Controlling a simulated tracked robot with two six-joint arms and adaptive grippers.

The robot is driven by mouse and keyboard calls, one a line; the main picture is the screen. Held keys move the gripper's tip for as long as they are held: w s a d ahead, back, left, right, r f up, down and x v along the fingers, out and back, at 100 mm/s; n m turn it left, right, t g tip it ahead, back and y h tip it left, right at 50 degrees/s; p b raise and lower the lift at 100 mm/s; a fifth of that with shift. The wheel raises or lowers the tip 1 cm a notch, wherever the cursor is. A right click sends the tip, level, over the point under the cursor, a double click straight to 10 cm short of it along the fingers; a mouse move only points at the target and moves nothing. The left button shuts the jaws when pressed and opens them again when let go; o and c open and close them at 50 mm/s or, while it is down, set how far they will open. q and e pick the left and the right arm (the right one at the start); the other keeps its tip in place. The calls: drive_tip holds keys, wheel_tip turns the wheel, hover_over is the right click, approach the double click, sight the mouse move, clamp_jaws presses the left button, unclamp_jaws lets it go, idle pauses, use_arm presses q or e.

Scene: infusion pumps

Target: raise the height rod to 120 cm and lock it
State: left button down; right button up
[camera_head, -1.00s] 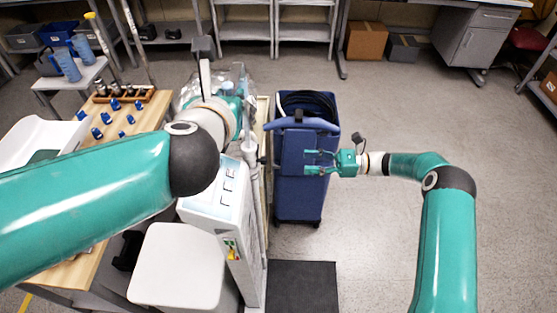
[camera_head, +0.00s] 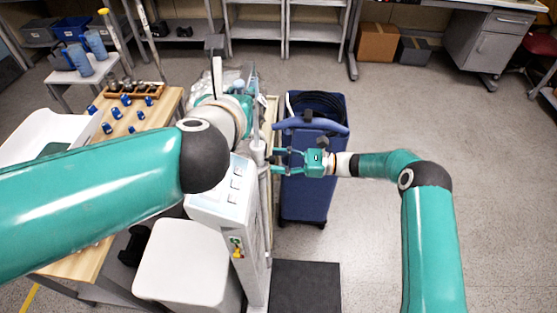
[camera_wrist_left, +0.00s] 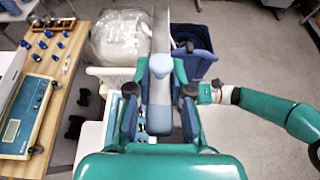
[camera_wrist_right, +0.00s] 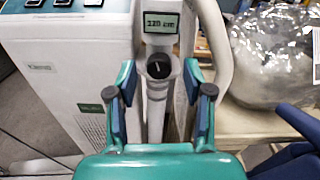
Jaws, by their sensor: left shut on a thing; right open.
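My left gripper (camera_wrist_left: 165,88) is shut on the blue-grey headpiece (camera_wrist_left: 160,66) of the height rod; in the head view my own arm mostly hides it. The pale rod (camera_head: 258,152) rises beside the white machine. In the right wrist view, its small display (camera_wrist_right: 161,24) seems to read 120 cm, the first digit blurred. Below the display is a round black lock knob (camera_wrist_right: 158,66) with a white mark. My right gripper (camera_head: 275,160) is open and points at the rod; in the right wrist view its fingers stand either side of the knob, apparently not touching it.
A blue wheeled cart (camera_head: 310,190) stands just behind my right gripper. A wooden table (camera_head: 165,105) with blue-topped parts is at left. A clear plastic bag (camera_wrist_right: 272,60) lies close to the rod. The floor at right is open.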

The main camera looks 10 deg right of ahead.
drive_tip(key=shift+a, duration=0.25)
use_arm(q)
drive_tip(key=shift+r, duration=0.1)
use_arm(e)
clamp_jaws()
drive_tip(key=shift+d+m, duration=0.1)
drive_tip(key=shift+m, duration=1.5)
unclamp_jaws()
drive_tip(key=s+d, duration=0.2)
drive_tip(key=d, duration=0.9)
drive_tip(key=shift+s+d, duration=0.15)
drive_tip(key=shift+d, duration=0.25)
